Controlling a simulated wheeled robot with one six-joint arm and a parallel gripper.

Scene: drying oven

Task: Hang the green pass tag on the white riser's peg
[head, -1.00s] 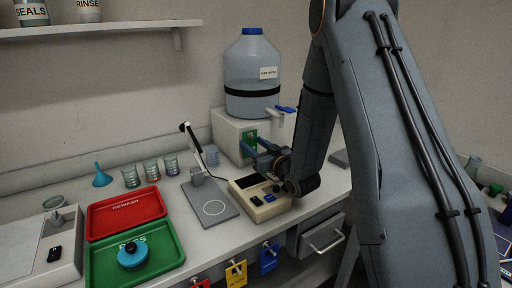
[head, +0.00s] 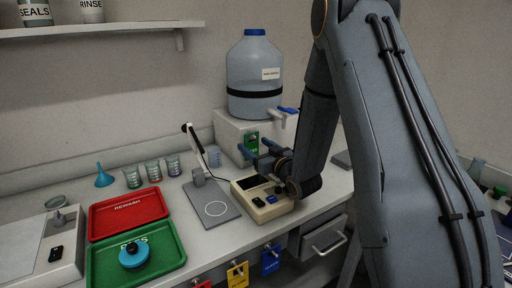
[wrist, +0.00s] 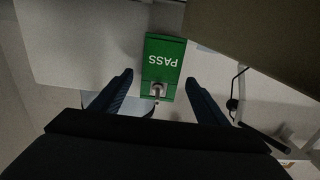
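The green pass tag (head: 251,141) is against the front face of the white riser (head: 229,127), under the big water jug. In the wrist view the tag (wrist: 164,60) shows its white PASS lettering upside down. A small metal peg (wrist: 157,89) shows at the tag's hole end, and the tag appears to hang on it. My gripper (head: 246,150) is in front of the riser with its blue fingers apart. In the wrist view my gripper (wrist: 160,86) has one finger on each side of the tag, with gaps and nothing held.
A beige device (head: 264,208) stands below my gripper. A grey stand with an upright arm (head: 211,205) is to its left. The water jug (head: 254,75) sits on the riser, its tap at the right. Red (head: 98,222) and green (head: 176,262) trays lie at the left.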

